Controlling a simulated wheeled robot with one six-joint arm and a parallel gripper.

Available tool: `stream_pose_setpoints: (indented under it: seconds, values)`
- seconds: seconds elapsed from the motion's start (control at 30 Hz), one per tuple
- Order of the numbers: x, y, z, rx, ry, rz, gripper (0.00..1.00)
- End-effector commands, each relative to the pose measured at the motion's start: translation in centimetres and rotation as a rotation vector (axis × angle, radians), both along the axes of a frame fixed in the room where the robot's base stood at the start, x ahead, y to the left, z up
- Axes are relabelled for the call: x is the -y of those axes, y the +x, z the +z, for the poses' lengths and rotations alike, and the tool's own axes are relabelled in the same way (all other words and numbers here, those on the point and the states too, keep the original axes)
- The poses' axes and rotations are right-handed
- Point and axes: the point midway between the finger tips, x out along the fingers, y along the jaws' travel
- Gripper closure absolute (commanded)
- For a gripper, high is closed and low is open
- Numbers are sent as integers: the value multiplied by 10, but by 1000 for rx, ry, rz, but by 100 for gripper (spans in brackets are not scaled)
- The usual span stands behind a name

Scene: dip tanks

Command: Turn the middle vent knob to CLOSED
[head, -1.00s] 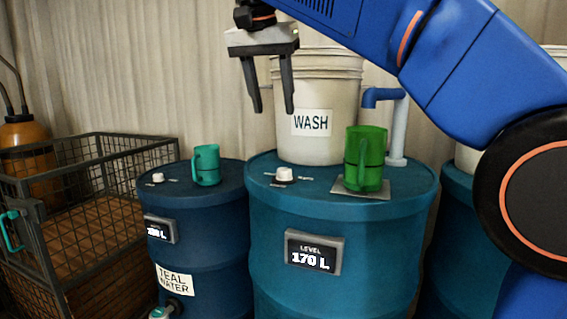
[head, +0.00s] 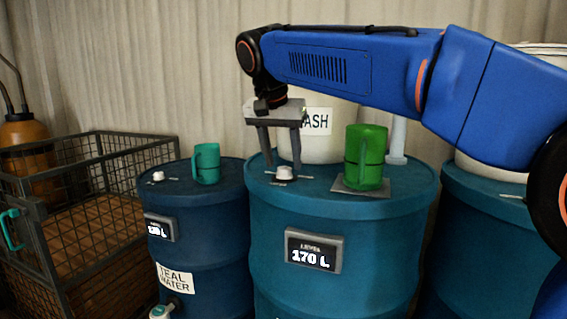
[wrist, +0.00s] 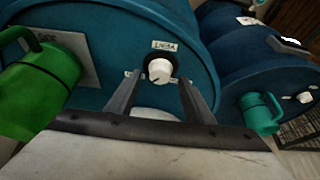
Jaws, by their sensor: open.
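The middle vent knob (head: 284,172) is a white knob on a dark base on top of the middle teal drum (head: 340,235). In the wrist view the knob (wrist: 159,71) has a dark pointer mark and small labels around it, too small to read surely. My gripper (head: 282,160) points down above the knob, its two fingers apart. In the wrist view my gripper's fingers (wrist: 155,100) stand to either side of the knob, with the knob a little beyond the tips. Nothing is between the fingers.
A green mug (head: 365,157) stands on a grey plate right of the knob. A white WASH bucket (head: 318,140) stands behind. The left drum (head: 200,230) carries a teal mug (head: 207,163) and another white knob (head: 158,176). A wire crate (head: 90,215) is at left.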

Motion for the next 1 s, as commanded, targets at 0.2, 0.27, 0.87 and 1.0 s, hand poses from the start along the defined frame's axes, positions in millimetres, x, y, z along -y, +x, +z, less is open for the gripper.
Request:
stream_pose_setpoints:
  seconds: [0.2,0.27,0.87,1.0]
  values:
    - [3,6,-15,0,-1,-1,52]
    - [3,6,-16,0,-1,-1,52]
    - [3,6,-16,0,0,2,94]
    - [3,6,-16,1,1,26,94]
